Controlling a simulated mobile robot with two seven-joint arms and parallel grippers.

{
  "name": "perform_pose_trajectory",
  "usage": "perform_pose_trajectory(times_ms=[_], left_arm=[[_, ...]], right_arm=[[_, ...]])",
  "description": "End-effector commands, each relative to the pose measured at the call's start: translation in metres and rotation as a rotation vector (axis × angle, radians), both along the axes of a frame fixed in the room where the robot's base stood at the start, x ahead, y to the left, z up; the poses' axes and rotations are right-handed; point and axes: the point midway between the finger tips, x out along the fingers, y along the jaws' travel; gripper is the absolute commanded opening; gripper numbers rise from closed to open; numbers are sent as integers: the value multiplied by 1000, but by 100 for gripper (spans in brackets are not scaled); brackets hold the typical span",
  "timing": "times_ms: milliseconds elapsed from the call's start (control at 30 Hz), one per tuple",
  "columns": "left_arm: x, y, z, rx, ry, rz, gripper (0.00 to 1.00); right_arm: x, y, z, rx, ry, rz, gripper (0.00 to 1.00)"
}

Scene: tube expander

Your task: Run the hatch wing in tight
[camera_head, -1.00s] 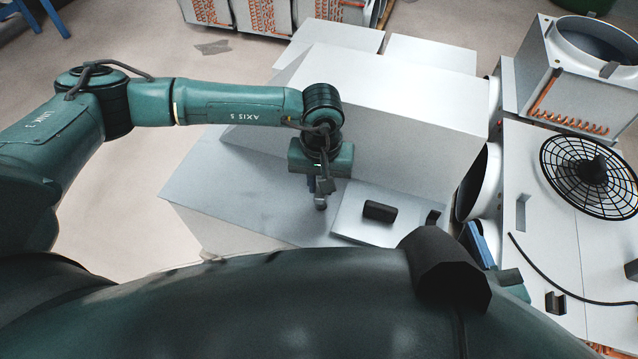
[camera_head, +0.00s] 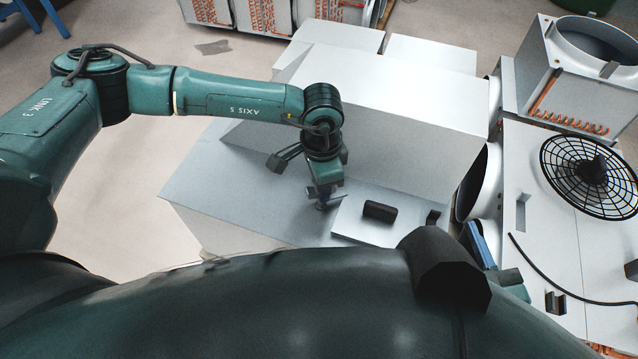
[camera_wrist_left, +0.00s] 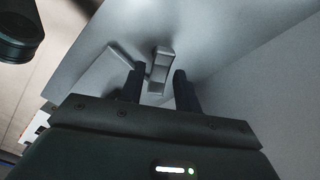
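The hatch wing (camera_head: 325,203), a small grey winged fastener, is on the grey top beside a light hatch plate (camera_head: 350,222). In the left wrist view the wing (camera_wrist_left: 158,70) has an upright grey lug and a slanting arm. My left gripper (camera_head: 323,190) points down over it. Its two dark fingers (camera_wrist_left: 160,90) are spread on either side of the lug, with gaps visible, so it looks open. My right gripper (camera_head: 482,246) shows partly at the lower right, with a bluish part; its fingertips are unclear and I cannot tell its opening.
A black handle (camera_head: 380,211) stands on the hatch plate. A large light housing (camera_head: 390,100) rises behind. At right are a round duct (camera_head: 480,185), a fan grille (camera_head: 592,172) and a black cable (camera_head: 560,285). My own dark body covers the bottom.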

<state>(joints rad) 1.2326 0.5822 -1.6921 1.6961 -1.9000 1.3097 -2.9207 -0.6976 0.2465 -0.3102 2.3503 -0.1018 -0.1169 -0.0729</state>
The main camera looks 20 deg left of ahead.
Motion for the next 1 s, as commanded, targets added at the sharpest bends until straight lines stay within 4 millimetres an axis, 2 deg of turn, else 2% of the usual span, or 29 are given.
perform_pose_trajectory(times_ms=[100,367,733,1000], left_arm=[[0,0,0,0,0,1,42],[0,0,1,0,0,1,42],[0,0,32,1,-1,2,42],[0,0,35,0,0,2,42]], right_arm=[[0,0,0,0,0,0,36],[0,0,0,0,2,-1,36],[0,0,17,0,1,0,36],[0,0,17,0,1,0,36]])
